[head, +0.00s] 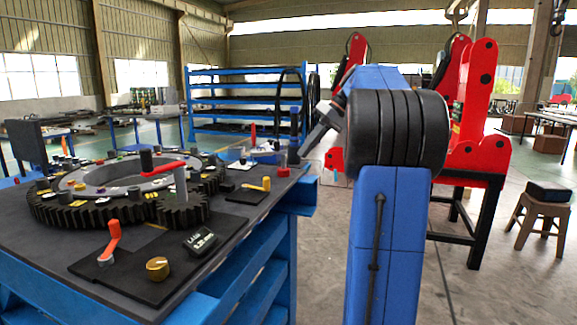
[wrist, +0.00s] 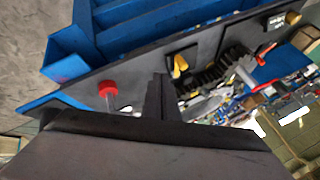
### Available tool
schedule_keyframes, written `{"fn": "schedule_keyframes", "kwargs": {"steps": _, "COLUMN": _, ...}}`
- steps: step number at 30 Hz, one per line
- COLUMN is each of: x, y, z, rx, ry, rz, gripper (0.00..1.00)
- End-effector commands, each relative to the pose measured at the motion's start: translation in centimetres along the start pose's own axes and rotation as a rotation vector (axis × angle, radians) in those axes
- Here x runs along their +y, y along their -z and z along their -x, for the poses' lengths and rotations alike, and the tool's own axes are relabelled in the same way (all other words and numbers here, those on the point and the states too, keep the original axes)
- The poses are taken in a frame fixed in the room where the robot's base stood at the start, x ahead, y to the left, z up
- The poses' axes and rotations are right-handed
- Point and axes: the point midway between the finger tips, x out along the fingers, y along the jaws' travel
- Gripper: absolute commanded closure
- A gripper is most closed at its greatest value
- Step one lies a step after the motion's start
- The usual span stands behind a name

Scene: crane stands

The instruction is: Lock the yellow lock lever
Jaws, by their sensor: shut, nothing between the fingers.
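The yellow lock lever (head: 258,186) sits on a small black plate at the right side of the dark table top in the head view. Its handle lies roughly level across the plate. In the wrist view the yellow lever (wrist: 179,66) shows on its black plate, just right of and beyond my fingers. My gripper (wrist: 160,80) is shut and empty, apart from the lever.
A red knob (wrist: 108,89) stands left of my fingers in the wrist view. An orange lever (head: 112,240), a gold knob (head: 157,268), and a large black gear (head: 75,212) with a red crank (head: 163,169) occupy the table. Red crane stands (head: 478,110) rise behind my arm.

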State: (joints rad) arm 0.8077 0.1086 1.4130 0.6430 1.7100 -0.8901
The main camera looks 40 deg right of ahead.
Motion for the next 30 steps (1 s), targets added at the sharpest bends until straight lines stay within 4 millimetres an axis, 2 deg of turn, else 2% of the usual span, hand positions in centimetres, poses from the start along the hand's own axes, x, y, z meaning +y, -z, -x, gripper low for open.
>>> {"fn": "schedule_keyframes", "kwargs": {"steps": 5, "x": -0.1, "y": 0.0, "z": -2.2, "rx": -0.002, "ry": 0.002, "rz": 0.000, "gripper": 1.00}}
{"fn": "schedule_keyframes", "kwargs": {"steps": 18, "x": -0.1, "y": -0.1, "z": -9.9, "rx": -0.002, "ry": 0.002, "rz": 0.000, "gripper": 1.00}}
{"fn": "schedule_keyframes", "kwargs": {"steps": 24, "x": -2.5, "y": 0.0, "z": -10.9, "rx": -0.001, "ry": 0.000, "rz": 0.002, "gripper": 1.00}}
{"fn": "schedule_keyframes", "kwargs": {"steps": 30, "x": -3.5, "y": 0.0, "z": -11.4, "rx": 0.000, "ry": 0.000, "rz": 0.000, "gripper": 1.00}}
